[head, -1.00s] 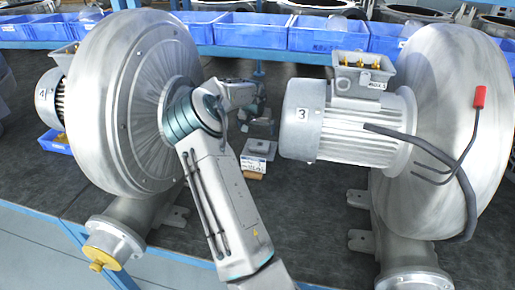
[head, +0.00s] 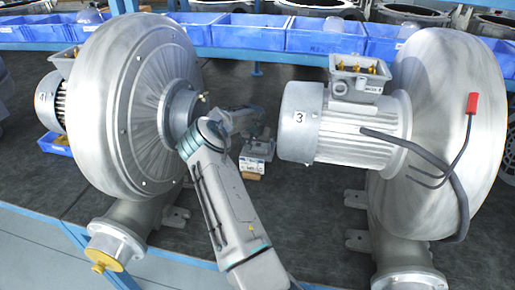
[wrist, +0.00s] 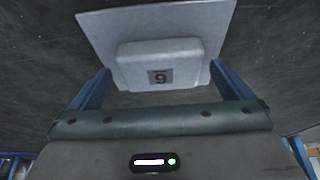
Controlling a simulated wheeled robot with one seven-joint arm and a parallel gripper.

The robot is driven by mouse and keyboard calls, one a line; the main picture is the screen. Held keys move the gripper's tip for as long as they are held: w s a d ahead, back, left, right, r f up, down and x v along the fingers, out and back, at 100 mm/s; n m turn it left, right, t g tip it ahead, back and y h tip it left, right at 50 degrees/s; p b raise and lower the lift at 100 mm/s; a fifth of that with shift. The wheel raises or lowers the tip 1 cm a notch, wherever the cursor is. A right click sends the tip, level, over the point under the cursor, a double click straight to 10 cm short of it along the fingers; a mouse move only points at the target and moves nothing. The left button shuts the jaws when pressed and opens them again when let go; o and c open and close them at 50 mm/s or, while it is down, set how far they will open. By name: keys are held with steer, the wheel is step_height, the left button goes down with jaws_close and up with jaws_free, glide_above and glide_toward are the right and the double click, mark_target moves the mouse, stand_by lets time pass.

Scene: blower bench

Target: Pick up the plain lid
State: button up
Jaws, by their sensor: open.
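A grey lid (wrist: 200,18), a flat plate with a raised block, lies on the dark bench top in the wrist view. A label on the block reads like a 9 or an upside-down 6. My gripper (wrist: 159,66) is open, its two blue fingers on either side of the block's near part. I cannot tell whether they touch it. In the head view small grey parts lie near my arm's end between the two blowers, and my fingers are not clear there.
A blower (head: 125,105) stands left, another with motor 3 (head: 345,130) and a dark cable right. Blue bins (head: 255,30) line the shelf behind. Dark bench top is free around the lid.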

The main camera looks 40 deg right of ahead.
steer(key=shift+w+d+f, duration=0.1)
steer(key=shift+d+f, duration=0.05)
steer(key=shift+f, duration=0.25)
steer(key=c, duration=1.1)
steer(key=shift+o, duration=0.2)
steer(key=shift+r, duration=0.1)
